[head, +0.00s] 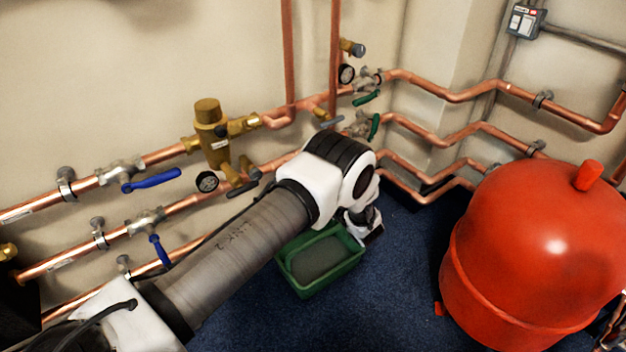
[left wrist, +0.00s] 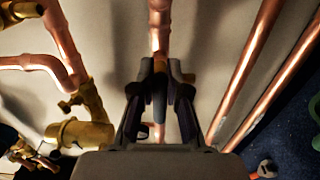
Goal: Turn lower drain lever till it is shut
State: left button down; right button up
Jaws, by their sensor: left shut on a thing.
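My left arm crosses the head view from the lower left, and its wrist hides the lower pipework behind it. A brass fitting (left wrist: 82,132) lies to the left of the fingers. My right gripper is not in view.
A green tub (head: 299,285) stands on the blue floor below my wrist. Blue levers (head: 152,181) are on the left pipes and green levers (head: 367,98) on the right ones. A large red tank (head: 530,250) stands at the right. The floor between tub and tank is clear.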

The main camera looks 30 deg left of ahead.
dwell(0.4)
pick_arm(q)
jog(key=c, duration=1.2)
grip_release()
jog(key=shift+f, duration=0.15)
jog(key=v, duration=1.2)
